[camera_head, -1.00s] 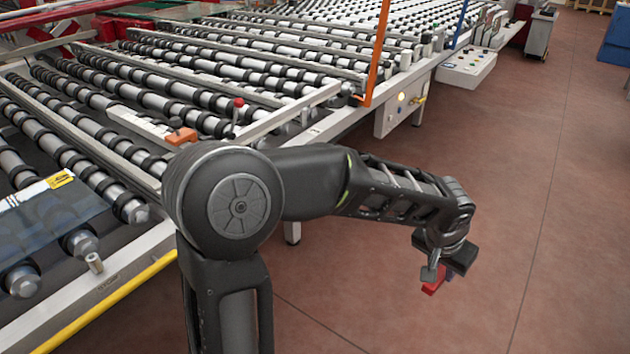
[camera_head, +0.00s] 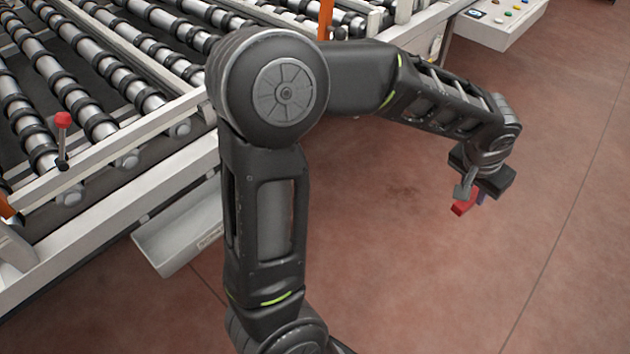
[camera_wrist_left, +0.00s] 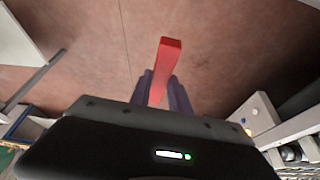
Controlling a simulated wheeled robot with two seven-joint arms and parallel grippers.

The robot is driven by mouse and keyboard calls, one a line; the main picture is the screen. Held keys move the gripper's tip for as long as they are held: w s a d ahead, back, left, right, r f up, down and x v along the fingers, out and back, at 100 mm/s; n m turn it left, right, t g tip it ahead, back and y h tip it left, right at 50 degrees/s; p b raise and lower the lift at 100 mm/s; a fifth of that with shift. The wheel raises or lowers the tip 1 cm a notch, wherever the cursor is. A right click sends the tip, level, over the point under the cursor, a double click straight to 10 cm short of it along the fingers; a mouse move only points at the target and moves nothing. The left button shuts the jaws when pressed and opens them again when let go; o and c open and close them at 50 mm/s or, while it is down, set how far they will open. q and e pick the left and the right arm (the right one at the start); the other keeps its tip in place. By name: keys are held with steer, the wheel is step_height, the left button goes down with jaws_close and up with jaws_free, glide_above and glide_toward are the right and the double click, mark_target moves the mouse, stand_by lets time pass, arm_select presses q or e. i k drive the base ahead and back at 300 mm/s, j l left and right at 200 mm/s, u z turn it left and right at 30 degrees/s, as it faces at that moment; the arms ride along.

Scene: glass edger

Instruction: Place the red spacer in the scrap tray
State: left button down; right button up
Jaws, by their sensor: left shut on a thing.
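My left gripper (camera_head: 474,194) hangs over the open floor at the right of the head view. It is shut on the red spacer (camera_head: 462,208), which sticks out below the fingers. In the left wrist view the red spacer (camera_wrist_left: 169,58) stands out between the two bluish fingers of the left gripper (camera_wrist_left: 161,88). A pale grey open tray (camera_head: 180,232) with a small label sits low at the side of the roller table, left of my arm. It looks like the scrap tray, and my arm partly hides it. My right gripper is not in view.
The roller table (camera_head: 120,135) fills the upper left, with a red-knobbed lever (camera_head: 62,120) on its edge. A control panel (camera_head: 497,20) with coloured buttons juts out at the top right. The reddish floor (camera_head: 410,270) under the gripper is clear.

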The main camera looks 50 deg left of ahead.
mark_target(190, 234)
steer(key=i, duration=1)
steer(key=u, duration=2.65)
steer(key=i, duration=0.5)
